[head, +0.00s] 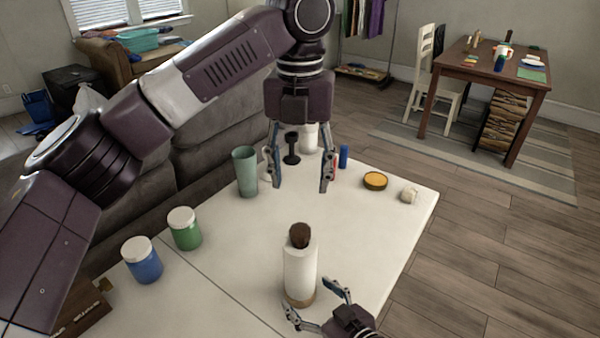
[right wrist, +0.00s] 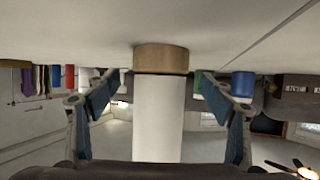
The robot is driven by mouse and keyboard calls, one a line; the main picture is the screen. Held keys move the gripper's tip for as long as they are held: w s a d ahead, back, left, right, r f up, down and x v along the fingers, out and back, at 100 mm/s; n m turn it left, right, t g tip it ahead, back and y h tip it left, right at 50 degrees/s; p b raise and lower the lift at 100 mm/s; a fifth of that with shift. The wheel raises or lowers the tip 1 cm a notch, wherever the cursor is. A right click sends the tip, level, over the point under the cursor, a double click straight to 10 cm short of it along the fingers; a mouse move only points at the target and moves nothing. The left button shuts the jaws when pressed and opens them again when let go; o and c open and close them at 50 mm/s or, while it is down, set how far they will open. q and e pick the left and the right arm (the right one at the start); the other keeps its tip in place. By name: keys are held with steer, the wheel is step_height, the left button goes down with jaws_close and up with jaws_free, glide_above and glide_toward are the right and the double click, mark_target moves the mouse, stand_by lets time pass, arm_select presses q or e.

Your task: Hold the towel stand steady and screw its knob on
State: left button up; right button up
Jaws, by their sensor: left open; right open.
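The towel stand, a white roll (head: 300,272) on a round wooden base (head: 300,300), stands upright on the white table. A dark brown knob (head: 299,235) is at its top; I cannot tell how tightly it sits. My left gripper (head: 301,188) is open and empty, above the table and higher than the knob, apart from it. My right gripper (head: 308,293) is open low beside the stand's base. In the upside-down right wrist view, the white roll (right wrist: 158,118) and wooden base (right wrist: 161,59) show between its open fingers (right wrist: 160,88), with gaps on both sides.
On the white table (head: 230,290) stand a green cup (head: 245,172), blue jar (head: 142,262), green jar (head: 184,230), black dumbbell-shaped thing (head: 291,148), blue bottle (head: 343,157), yellow-topped tin (head: 375,181) and pale small block (head: 408,194). The table right of the stand is clear.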

steer(key=v, duration=0.8)
steer(key=shift+s, duration=0.1)
steer(key=shift+d, duration=0.1)
